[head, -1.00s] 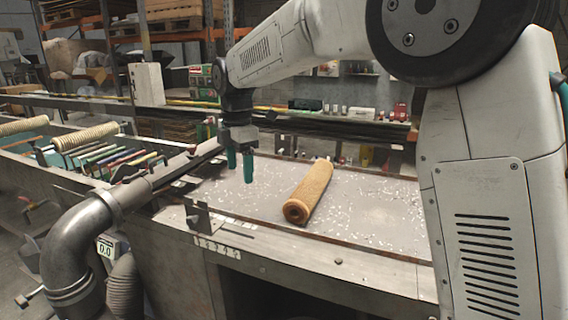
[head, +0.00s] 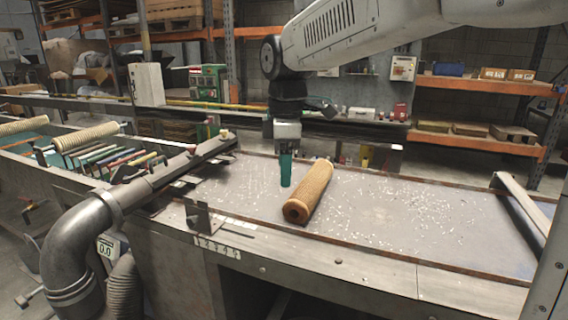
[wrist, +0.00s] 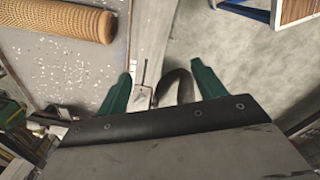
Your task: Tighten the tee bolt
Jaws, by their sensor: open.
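A small metal bracket (head: 203,214) with a thin rod stands at the front left edge of the table, and I cannot tell for sure whether the tee bolt is part of it. In the wrist view a small light fitting with a thin upright pin (wrist: 145,74) shows between my fingers, apart from both. My gripper (head: 286,184) hangs above the table just left of the mesh tube (head: 310,192), fingers pointing down. In the wrist view my gripper (wrist: 162,69) has its two green fingers wide apart with nothing held. The tan mesh tube also lies at upper left there (wrist: 65,20).
The grey table (head: 400,215) has pale specks and is clear right of the tube. A metal bar (head: 522,205) crosses its right end. A large bent pipe (head: 80,230) stands front left. A trough with coloured rods (head: 100,160) lies left. Shelves stand behind.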

